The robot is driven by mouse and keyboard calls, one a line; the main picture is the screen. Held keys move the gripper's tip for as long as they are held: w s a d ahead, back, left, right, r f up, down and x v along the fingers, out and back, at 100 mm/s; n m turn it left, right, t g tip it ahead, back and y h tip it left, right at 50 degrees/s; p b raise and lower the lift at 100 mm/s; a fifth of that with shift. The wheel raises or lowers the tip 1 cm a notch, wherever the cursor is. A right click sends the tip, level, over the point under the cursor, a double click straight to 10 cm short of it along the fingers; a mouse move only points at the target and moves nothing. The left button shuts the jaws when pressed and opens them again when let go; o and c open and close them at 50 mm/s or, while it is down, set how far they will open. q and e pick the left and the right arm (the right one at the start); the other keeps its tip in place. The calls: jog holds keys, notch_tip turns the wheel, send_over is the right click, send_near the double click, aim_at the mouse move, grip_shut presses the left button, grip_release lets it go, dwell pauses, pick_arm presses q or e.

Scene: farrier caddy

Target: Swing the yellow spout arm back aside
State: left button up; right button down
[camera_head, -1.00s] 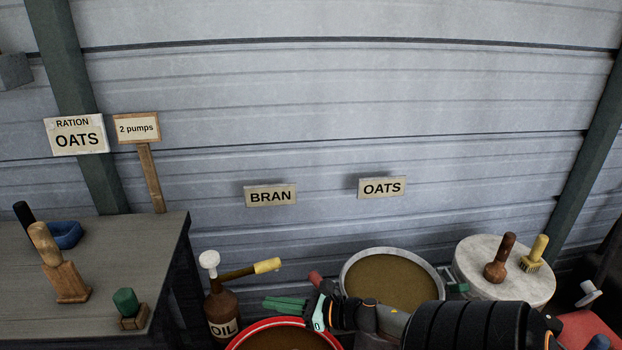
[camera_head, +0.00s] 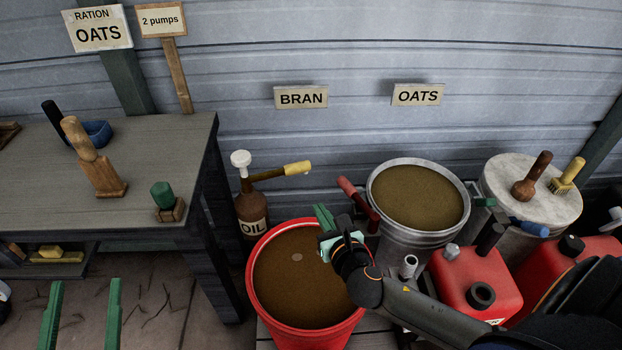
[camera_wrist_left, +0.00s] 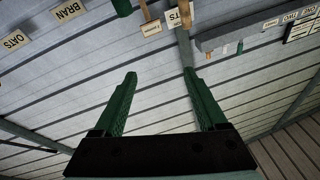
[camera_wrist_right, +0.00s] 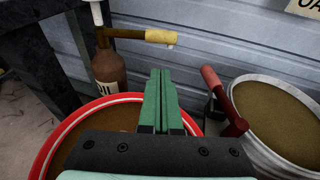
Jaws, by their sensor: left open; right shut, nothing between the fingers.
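The brown OIL bottle (camera_head: 251,212) with a white pump cap stands behind the red bucket (camera_head: 258,283). Its spout arm, with a yellow end (camera_head: 297,168), points right, toward the wall side behind the bucket. The spout end also shows in the right wrist view (camera_wrist_right: 162,36), beyond the fingertips. My right gripper (camera_head: 322,212) is shut and empty over the bucket's right rear rim, apart from the spout. My left gripper (camera_head: 82,285) is open and empty at the lower left, in front of the bench; its fingers also show in the left wrist view (camera_wrist_left: 159,82).
A grain-filled metal bucket (camera_head: 372,208) with a red-handled part (camera_head: 358,203) stands right of my right gripper. Red cans (camera_head: 478,282) and a round lid (camera_head: 500,190) with brushes lie further right. The bench (camera_head: 150,140) holds tools on the left.

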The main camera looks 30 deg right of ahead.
jog(key=b, duration=0.3)
send_near(302, 169)
notch_tip(302, 169, down, 3)
jog(key=w, duration=0.2)
pick_arm(q)
jog(key=s+d+r+m+t+h, duration=0.1)
jog(key=s+r+m+t+h, duration=0.1)
jog(key=s+r+m+h, duration=0.4)
notch_tip(302, 169, up, 4)
jog(key=h, duration=0.2)
jog(key=shift+s+d+r+h+b, duration=0.2)
jog(key=shift+s+r+h+b, duration=0.05)
jog(key=shift+s+h+b, duration=0.1)
pick_arm(e)
jog(key=w, duration=0.4)
jog(key=shift+w+r, duration=0.2)
